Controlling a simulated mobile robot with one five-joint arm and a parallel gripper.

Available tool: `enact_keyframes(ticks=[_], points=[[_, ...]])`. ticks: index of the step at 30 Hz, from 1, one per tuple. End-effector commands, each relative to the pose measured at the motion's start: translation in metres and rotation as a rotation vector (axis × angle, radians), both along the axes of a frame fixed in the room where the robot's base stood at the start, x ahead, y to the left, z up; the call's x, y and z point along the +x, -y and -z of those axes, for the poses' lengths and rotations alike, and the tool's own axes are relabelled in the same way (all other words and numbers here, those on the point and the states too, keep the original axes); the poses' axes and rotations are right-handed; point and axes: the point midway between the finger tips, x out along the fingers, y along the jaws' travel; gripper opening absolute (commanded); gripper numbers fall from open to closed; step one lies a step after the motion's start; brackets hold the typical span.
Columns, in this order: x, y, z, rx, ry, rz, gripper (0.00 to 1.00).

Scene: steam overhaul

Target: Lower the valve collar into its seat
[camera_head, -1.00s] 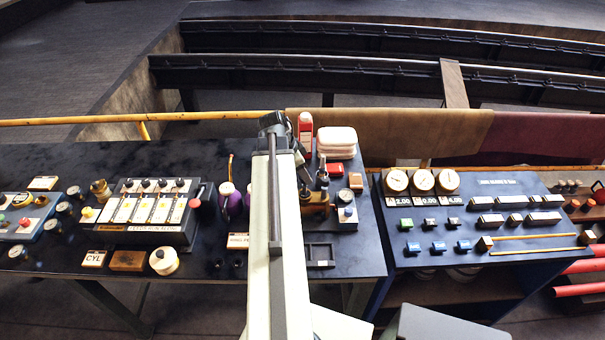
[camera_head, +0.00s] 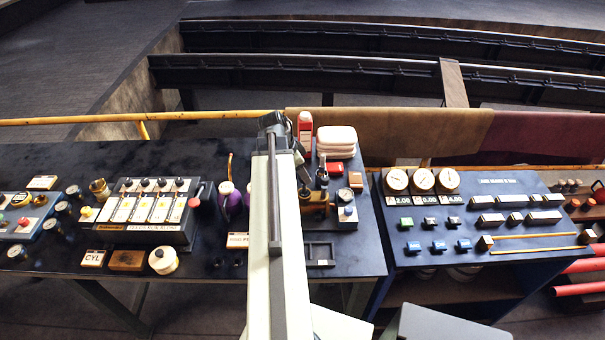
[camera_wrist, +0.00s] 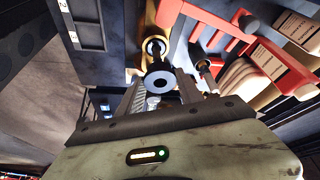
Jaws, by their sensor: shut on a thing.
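Just beyond the collar is the brass valve body (camera_wrist: 152,66) with a round, pale-rimmed opening, the seat (camera_wrist: 154,46). The collar overlaps the lower edge of this opening in the picture and looks apart from it; the exact gap cannot be told. In the head view the brass valve body (camera_head: 314,203) stands right of my arm, which hides part of it. The collar cannot be made out there.
A red bracket (camera_wrist: 268,63) and a small dark fitting (camera_wrist: 207,68) lie right of the valve in the wrist view.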

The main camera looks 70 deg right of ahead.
Motion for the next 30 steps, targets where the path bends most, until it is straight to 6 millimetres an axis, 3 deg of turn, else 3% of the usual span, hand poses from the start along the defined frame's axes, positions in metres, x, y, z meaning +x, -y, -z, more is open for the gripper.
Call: enact_keyframes(ticks=[30], points=[[0.001, 0.0, 0.021, 0.0, 0.0, -0.001, 0.0]])
